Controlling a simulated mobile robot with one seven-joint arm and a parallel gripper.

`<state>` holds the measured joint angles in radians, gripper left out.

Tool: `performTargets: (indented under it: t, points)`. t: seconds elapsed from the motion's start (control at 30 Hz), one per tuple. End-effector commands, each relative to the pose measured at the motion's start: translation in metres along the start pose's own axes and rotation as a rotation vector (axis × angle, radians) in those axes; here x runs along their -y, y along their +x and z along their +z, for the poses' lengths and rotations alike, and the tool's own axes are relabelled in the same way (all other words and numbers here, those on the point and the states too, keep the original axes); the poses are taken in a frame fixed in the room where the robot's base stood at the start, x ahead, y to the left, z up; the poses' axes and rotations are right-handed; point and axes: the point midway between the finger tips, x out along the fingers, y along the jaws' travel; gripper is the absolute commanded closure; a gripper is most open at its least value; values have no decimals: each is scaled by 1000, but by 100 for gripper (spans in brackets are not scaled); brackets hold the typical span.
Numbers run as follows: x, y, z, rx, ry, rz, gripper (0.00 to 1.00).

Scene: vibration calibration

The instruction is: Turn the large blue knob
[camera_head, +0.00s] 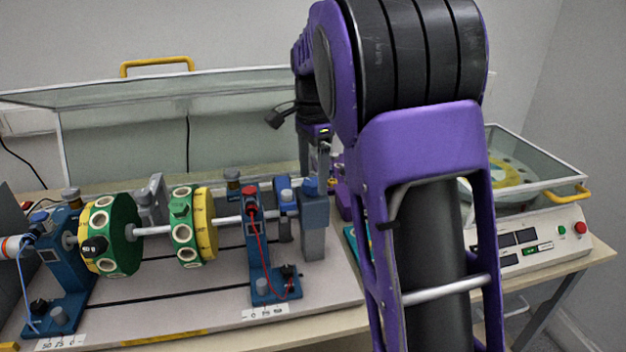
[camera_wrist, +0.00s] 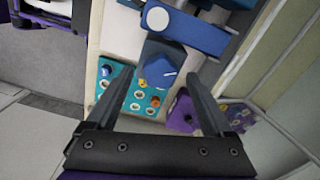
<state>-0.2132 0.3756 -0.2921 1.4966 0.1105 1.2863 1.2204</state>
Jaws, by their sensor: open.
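The wrist view does not clearly show whether either finger touches the knob. In the head view my gripper (camera_head: 325,160) points down beside the right end of the shaft rig, partly hidden by my arm. A blue part (camera_head: 311,187) tops a grey block just left of it; I cannot tell whether it is the knob.
A teal board (camera_wrist: 143,100) with several white-ringed holes lies below the knob. A purple block (camera_wrist: 183,114) is beside it. In the head view the shaft carries two green-yellow discs (camera_head: 112,236) (camera_head: 193,226). A control box (camera_head: 540,240) stands at the right.

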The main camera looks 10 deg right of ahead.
Motion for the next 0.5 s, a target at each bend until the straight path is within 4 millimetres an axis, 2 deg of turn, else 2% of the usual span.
performTargets:
  t: [0.1, 0.37, 0.4, 0.5]
  points:
    - [0, 7, 0, 0, 0, 0, 14]
    - [0, 8, 0, 0, 0, -1, 14]
    - [0, 8, 0, 0, 0, -1, 16]
    - [0, 8, 0, 0, 0, -1, 34]
